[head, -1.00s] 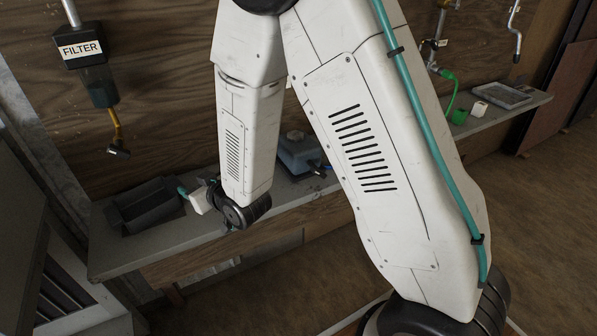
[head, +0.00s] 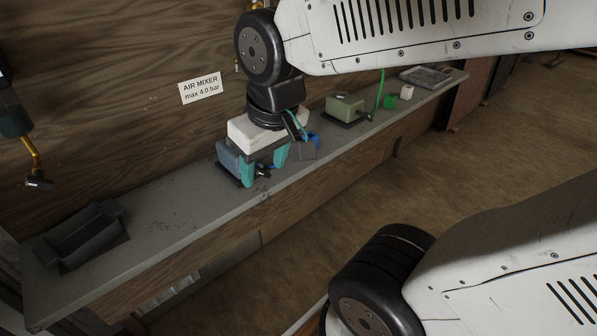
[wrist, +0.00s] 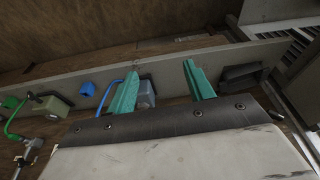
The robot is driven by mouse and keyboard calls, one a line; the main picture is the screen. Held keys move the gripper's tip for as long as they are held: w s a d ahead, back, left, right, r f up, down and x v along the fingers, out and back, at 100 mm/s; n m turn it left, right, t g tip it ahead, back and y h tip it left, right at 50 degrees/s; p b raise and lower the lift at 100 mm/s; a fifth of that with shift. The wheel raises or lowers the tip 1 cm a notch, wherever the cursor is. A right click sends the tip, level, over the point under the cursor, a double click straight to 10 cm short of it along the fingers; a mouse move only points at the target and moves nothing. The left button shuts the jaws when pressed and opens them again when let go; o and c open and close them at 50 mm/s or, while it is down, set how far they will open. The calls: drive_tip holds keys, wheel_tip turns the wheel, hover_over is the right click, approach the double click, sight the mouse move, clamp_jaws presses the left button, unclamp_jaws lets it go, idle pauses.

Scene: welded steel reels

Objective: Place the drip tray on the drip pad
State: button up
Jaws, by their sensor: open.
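The drip tray, a dark grey open box (head: 78,236), stands at the left end of the bench in the head view, upright. The tray is also at the right in the wrist view (wrist: 240,75). My gripper (head: 262,168) is open and well to the right of the tray, in front of a blue-grey box (head: 232,160). In the wrist view nothing is held between the teal fingers (wrist: 162,75).
A blue block (wrist: 87,88) and blue cable lie beside the blue-grey box. Farther right on the bench are a green box (head: 345,106), a green cup (head: 390,101) and a shallow grey tray (head: 427,76). The bench between tray and gripper is clear.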

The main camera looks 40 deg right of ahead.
drive_tip(key=s+d+r+g, duration=0.1)
drive_tip(key=s, duration=0.6)
drive_tip(key=shift+r+g, duration=0.25)
drive_tip(key=shift+g, duration=0.15)
